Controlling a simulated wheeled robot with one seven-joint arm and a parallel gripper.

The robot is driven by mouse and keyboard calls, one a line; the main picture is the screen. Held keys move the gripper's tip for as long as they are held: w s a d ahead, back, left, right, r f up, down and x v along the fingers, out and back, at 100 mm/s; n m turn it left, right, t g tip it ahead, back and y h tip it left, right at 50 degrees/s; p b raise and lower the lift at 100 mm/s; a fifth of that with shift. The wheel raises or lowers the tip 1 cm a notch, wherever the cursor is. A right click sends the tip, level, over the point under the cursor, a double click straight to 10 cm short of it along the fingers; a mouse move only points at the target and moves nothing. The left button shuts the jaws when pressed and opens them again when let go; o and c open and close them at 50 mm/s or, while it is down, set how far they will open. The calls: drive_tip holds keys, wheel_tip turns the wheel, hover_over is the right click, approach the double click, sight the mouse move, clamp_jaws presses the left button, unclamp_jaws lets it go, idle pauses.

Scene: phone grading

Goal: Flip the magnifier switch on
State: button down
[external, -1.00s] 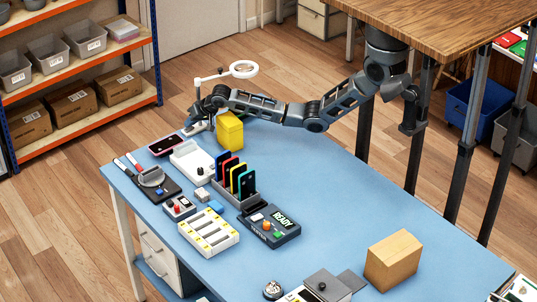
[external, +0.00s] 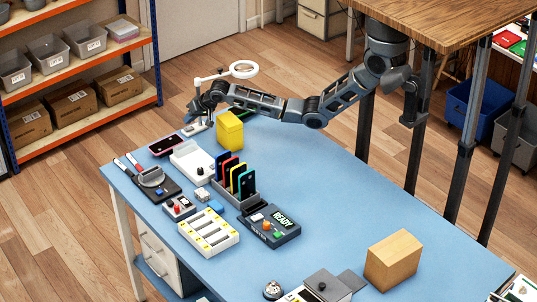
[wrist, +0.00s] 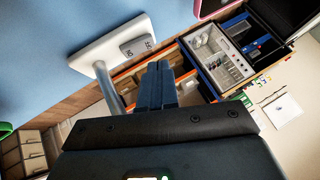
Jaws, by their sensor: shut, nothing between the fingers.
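The magnifier (external: 243,69) has a white ring lens on a white arm and a post. Its pale base (external: 196,129) stands near the table's far left edge. In the wrist view, the white base (wrist: 88,46) carries a grey switch (wrist: 138,47) with small markings on it. I cannot tell which way the switch is set. My gripper (wrist: 158,78) is shut and empty, its fingertips just below the switch in the picture and apart from it. In the external view, my gripper (external: 196,108) is beside the post, above the base.
A yellow box (external: 230,132) stands close to the right of the base. A rack of coloured phones (external: 235,185) is further forward. The table's right middle is clear.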

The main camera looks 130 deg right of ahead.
drive_tip(key=shift+w+r+p, duration=0.2)
drive_tip(key=shift+r+p, duration=0.6)
drive_tip(key=shift+r, duration=0.6)
drive_tip(key=shift+d, duration=0.1)
